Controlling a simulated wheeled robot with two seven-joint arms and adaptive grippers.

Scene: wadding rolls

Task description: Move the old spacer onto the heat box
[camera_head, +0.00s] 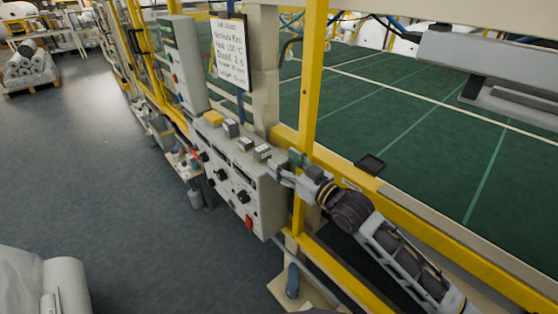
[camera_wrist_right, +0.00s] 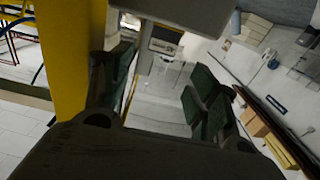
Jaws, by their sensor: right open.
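The grey control box with black knobs (camera_head: 231,180), which I take for the heat box, hangs on the yellow frame. On its top are a yellow block (camera_head: 213,118) and several small grey blocks, one of them near the right end (camera_head: 262,152). I cannot tell which piece is the old spacer. My right gripper (camera_head: 289,167) is at the right end of the box, beside the yellow post. In the right wrist view, its green-padded fingers (camera_wrist_right: 160,78) are apart, with nothing clearly held between them. My left gripper is out of view.
A yellow post (camera_head: 309,80) stands close to my right gripper. A small black tray (camera_head: 370,163) sits on the yellow rail's ledge. A handwritten sign (camera_head: 230,53) hangs above the box. Green bed lies behind the rail; grey floor (camera_head: 100,170) is open at left.

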